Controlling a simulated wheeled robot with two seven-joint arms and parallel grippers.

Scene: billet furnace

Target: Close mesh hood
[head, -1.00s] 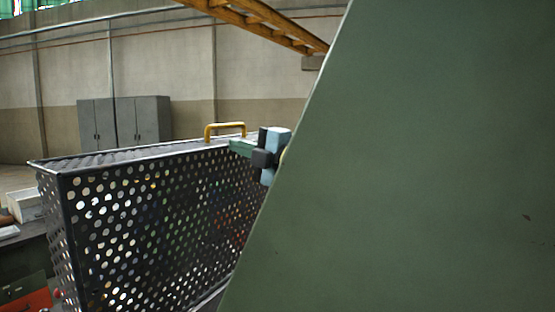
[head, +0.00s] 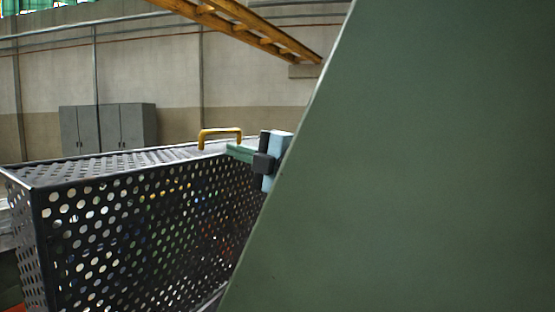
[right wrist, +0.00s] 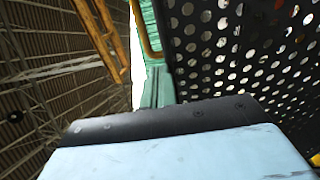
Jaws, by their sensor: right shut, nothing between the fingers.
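The mesh hood (head: 140,230) is a black perforated metal box in the left and middle of the head view, with a yellow handle (head: 220,131) on top. It also fills the upper right of the right wrist view (right wrist: 240,60). My right gripper (head: 232,148) is shut and empty. Its green fingers are at the hood's top edge, just below and beside the handle. In the right wrist view the fingers (right wrist: 158,85) lie close along the mesh; I cannot tell whether they touch it. My left gripper is not in view.
A close green surface blocks the right part of the head view and hides the hood's right end. Grey cabinets (head: 108,128) stand far back by the wall. A yellow overhead beam (head: 245,25) crosses above. Coloured shapes show blurrily through the mesh holes.

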